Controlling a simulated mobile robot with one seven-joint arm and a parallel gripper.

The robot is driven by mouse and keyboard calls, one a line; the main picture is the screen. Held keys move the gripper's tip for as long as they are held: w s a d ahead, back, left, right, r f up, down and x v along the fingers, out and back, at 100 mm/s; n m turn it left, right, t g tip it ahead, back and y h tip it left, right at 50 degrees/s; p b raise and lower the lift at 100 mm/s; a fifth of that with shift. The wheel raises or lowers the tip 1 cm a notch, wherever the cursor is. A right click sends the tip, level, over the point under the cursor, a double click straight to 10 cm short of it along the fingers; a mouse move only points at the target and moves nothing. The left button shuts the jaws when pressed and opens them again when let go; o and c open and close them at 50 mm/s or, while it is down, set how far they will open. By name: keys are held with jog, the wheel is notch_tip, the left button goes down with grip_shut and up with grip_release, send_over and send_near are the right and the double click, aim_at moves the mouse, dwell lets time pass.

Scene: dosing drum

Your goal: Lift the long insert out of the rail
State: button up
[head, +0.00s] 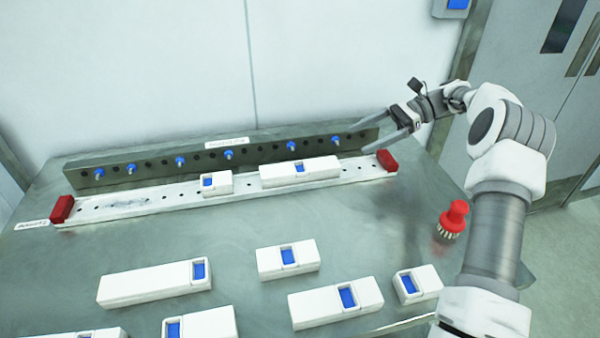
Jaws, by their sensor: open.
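The rail (125,205) is a long, pale, holed strip on the table, with a red block at each end. A long white insert (318,170) with a blue window sits on it, right of the middle. A shorter white insert (222,186) sits just to its left, with a small gap between. My gripper (360,140) is open and empty at the rail's right end. It is to the right of the long insert and apart from it, with its fingers pointing left. Whether the fingers touch the dark strip behind is unclear.
A dark upright strip (110,172) with blue-collared pins stands behind the rail. Several loose white inserts (150,285) lie on the front of the table. A red-handled brush (453,218) stands at the right. The table (60,270) is clear just in front of the rail.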

jog(key=b, duration=0.2)
send_near(300, 166)
jog(key=shift+f+x, duration=0.2)
jog(key=shift+x, duration=0.85)
jog(key=shift+b+x, duration=1.25)
jog(key=shift+x, duration=1.9)
jog(key=shift+r, duration=0.2)
grip_shut()
